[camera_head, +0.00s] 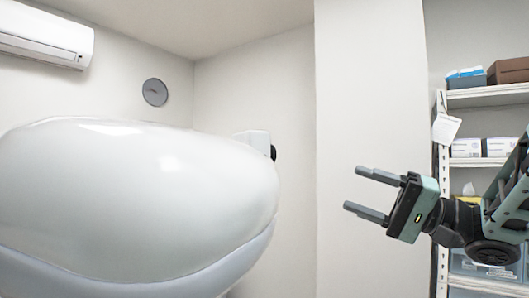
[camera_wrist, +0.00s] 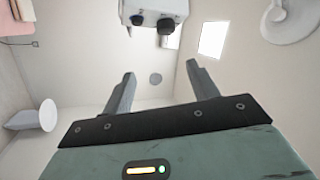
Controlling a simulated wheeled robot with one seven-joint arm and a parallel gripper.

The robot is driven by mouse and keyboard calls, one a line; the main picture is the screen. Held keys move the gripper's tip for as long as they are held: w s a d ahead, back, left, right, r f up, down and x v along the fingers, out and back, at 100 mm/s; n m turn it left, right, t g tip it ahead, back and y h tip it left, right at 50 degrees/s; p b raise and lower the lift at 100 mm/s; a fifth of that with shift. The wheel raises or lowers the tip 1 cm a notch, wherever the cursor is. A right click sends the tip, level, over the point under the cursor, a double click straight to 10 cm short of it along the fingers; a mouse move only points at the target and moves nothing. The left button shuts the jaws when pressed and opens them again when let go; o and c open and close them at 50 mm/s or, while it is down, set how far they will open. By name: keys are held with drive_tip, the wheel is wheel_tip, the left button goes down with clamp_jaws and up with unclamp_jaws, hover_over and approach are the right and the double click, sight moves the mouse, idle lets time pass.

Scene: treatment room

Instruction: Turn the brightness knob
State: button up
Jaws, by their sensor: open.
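A white box (camera_head: 252,137) with a dark knob (camera_head: 273,153) on its right side shows in the head view, partly hidden behind a large white rounded body. In the wrist view the white box (camera_wrist: 155,8) is at the top edge, partly cut off, with a larger dark knob (camera_wrist: 166,25) and a smaller one (camera_wrist: 137,20). I cannot read any label to tell which sets brightness. My gripper (camera_head: 354,189) is open and empty, to the right of the box and apart from it. Its two fingers (camera_wrist: 160,70) spread below the knobs in the wrist view.
The large white rounded body (camera_head: 140,190) fills the left foreground of the head view. A shelf unit (camera_head: 485,96) with boxes stands at the right, behind my arm. An air conditioner (camera_head: 45,35) and a round grey disc (camera_head: 155,92) are on the wall.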

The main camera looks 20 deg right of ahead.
drive_tip(key=s+r+p+x, duration=0.1)
drive_tip(key=p+x, duration=0.6)
drive_tip(key=x, duration=1)
drive_tip(key=shift+s+a+g+y, duration=0.25)
drive_tip(key=shift+a+g+y, duration=0.1)
drive_tip(key=shift+g+y, duration=0.05)
drive_tip(key=shift+f, duration=0.1)
drive_tip(key=c, duration=1)
